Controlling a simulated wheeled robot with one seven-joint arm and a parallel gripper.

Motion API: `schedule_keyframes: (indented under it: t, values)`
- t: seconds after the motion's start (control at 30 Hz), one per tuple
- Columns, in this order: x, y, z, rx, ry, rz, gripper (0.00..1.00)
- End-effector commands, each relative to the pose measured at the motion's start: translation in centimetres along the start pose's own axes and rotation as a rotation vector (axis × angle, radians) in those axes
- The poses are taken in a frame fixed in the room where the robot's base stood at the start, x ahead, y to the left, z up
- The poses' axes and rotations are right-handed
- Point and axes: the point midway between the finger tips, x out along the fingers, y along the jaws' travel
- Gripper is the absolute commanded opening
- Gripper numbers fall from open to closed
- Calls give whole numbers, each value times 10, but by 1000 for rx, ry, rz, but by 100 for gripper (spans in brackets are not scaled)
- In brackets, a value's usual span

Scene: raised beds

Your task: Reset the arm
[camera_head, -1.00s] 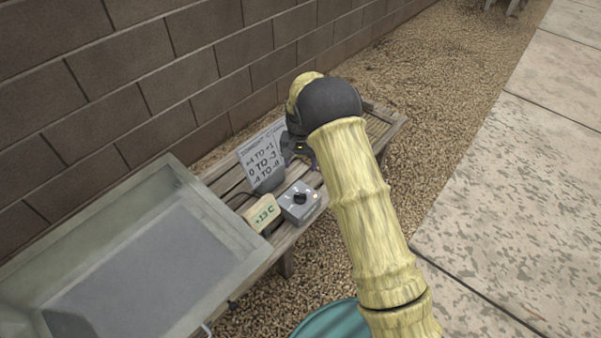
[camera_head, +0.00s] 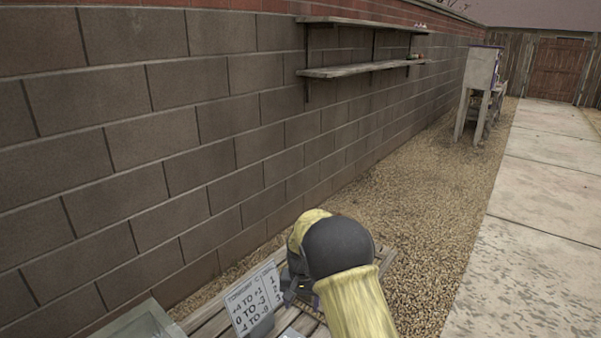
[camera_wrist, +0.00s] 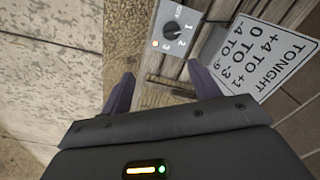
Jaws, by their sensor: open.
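My gripper (camera_wrist: 160,88) is open and empty in the wrist view, with its two dark fingers apart over the edge of a wooden bench. In the head view my bent yellow arm with its dark joint hides most of the gripper. A grey control box with a black dial (camera_wrist: 174,28) and marks 1, 2, 3 lies beyond the fingers in the wrist view, apart from them. A white sign (camera_wrist: 258,55) headed "TONIGHT" with number ranges stands beside the box. The sign also shows on the bench in the head view (camera_head: 254,304).
The wooden bench (camera_head: 208,325) stands along a block wall (camera_head: 150,150). A pale frame corner (camera_head: 145,322) shows at the lower left. Two wall shelves (camera_head: 360,70) hang at the back. A white box on legs (camera_head: 483,70) stands far right. Gravel and a paved path (camera_head: 530,200) lie clear.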

Motion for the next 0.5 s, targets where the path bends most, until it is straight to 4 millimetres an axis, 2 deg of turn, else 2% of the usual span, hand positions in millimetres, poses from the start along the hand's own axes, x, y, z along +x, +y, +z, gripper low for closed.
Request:
schedule_keyframes:
  t: [0.03, 0.1, 0.27, 0.5]
  values:
    - [-14, 15, 6, 4, 11, -6, 62]
    - [-28, 34, 18, 1, 25, -14, 62]
    - [-59, 76, 51, -16, 61, -25, 62]
    - [-92, 130, 118, -58, 121, -29, 62]
